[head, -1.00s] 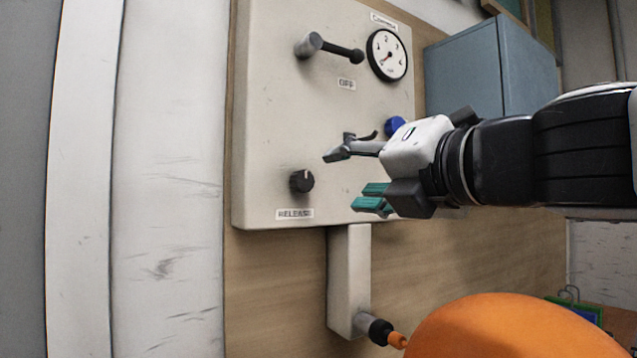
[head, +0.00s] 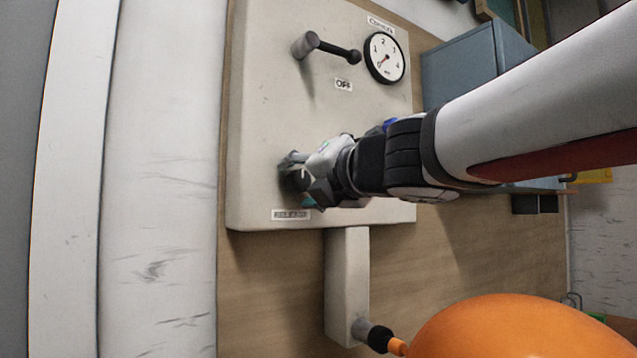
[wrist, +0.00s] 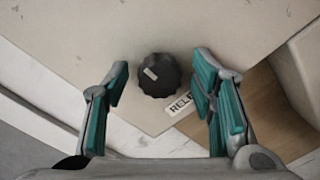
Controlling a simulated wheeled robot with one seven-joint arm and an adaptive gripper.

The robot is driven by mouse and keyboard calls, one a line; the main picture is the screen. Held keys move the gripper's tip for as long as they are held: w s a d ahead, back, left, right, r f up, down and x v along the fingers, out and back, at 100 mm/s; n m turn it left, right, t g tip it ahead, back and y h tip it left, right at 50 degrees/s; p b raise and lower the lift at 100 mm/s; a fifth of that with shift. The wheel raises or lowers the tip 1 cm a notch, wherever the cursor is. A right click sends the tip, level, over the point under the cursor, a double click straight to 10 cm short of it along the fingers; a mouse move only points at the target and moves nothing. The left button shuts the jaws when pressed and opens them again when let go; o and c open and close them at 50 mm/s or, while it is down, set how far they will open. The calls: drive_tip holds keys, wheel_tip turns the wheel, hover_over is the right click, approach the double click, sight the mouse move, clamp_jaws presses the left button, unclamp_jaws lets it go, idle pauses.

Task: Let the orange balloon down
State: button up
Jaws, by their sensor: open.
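The orange balloon (head: 510,328) is inflated at the lower right of the head view, its orange neck (head: 397,347) on the black nozzle (head: 379,338). The black RELEASE knob, with a pale pointer mark, shows clearly in the wrist view (wrist: 159,75); in the head view my gripper mostly hides it. My gripper (head: 300,187) is at the knob on the panel. In the wrist view its teal-padded fingers (wrist: 160,90) are spread, one on each side of the knob, with gaps left and right. The knob is just beyond the fingertips.
The pale panel (head: 265,100) also carries a lever (head: 332,46) above an OFF label and a round gauge (head: 385,57). The RELEASE label (head: 291,214) is below the knob. A blue-grey box (head: 470,68) stands to the right, behind my arm.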

drive_tip(key=c, duration=1.1)
drive_tip(key=shift+c, duration=0.2)
drive_tip(key=shift+m+p, duration=0.3)
drive_tip(key=m+p, duration=0.3)
drive_tip(key=shift+s+r+m, duration=0.1)
drive_tip(key=shift+m, duration=0.2)
drive_tip(key=m+p, duration=0.4)
drive_tip(key=m, duration=0.1)
drive_tip(key=shift+g+p, duration=0.3)
drive_tip(key=m+p, duration=0.4)
drive_tip(key=shift+f+m+y+p, duration=0.2)
drive_tip(key=shift+m+y+p, duration=0.1)
drive_tip(key=shift+m+p, duration=1.55)
drive_tip(key=shift+m, duration=0.35)
